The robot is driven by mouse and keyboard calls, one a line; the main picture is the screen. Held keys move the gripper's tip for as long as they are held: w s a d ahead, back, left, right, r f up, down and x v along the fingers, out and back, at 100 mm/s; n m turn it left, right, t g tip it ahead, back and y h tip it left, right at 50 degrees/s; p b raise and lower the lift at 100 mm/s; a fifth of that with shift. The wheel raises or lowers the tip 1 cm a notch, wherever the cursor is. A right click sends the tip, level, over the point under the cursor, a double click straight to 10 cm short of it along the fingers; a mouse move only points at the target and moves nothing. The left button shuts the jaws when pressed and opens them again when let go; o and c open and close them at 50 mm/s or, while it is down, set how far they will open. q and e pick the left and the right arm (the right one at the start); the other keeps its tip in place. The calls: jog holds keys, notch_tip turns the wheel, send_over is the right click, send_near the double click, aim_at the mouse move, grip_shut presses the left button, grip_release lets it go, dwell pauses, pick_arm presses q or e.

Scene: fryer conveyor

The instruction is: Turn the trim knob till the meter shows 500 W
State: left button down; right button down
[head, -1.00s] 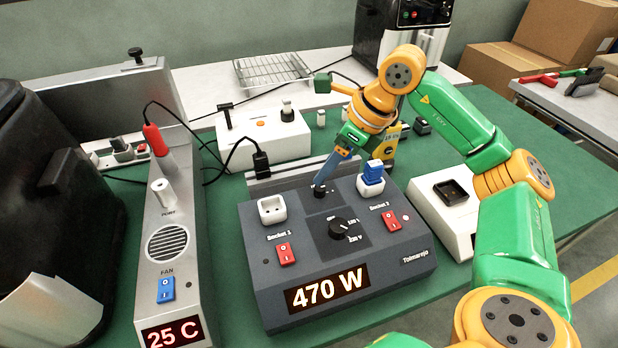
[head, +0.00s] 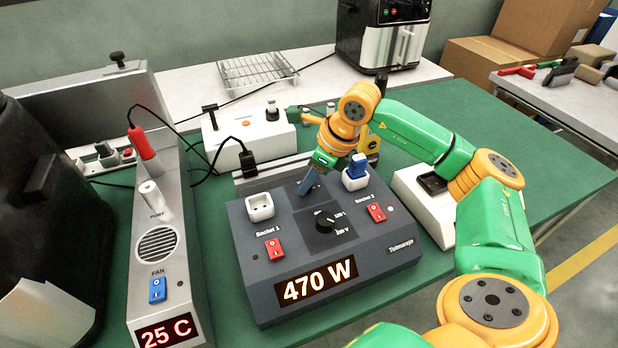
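The grey meter box (head: 350,268) stands on the green table, and its display (head: 316,281) reads 470 W. My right gripper (head: 306,188) points down at the dark panel at the back of the box, where the small black trim knob sits. Its fingers now cover the knob, so I cannot tell whether they grip it or only stand over it. A larger black selector knob (head: 326,222), with voltage marks beside it, is in front of the gripper. My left gripper is out of view.
Socket 1 (head: 260,207) is empty; socket 2 holds a blue-and-white plug (head: 356,170). Red switches (head: 275,249) sit below the sockets. A fan unit (head: 157,290) reading 25 C is at left, and a white device (head: 428,207) at right.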

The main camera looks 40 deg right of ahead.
aim_at(316, 199)
jog(key=shift+a+f+m+h+b, duration=0.15)
jog(key=shift+m+h+b, duration=0.25)
jog(key=shift+m, duration=0.6)
jog(key=shift+m+t+h+b, duration=0.3)
jog(key=shift+m+t+b, duration=0.1)
jog(key=shift+m, duration=1.3)
jog(key=shift+r, duration=0.2)
jog(key=c, duration=0.6)
grip_release()
jog(key=v, duration=0.7)
jog(key=shift+a, duration=0.15)
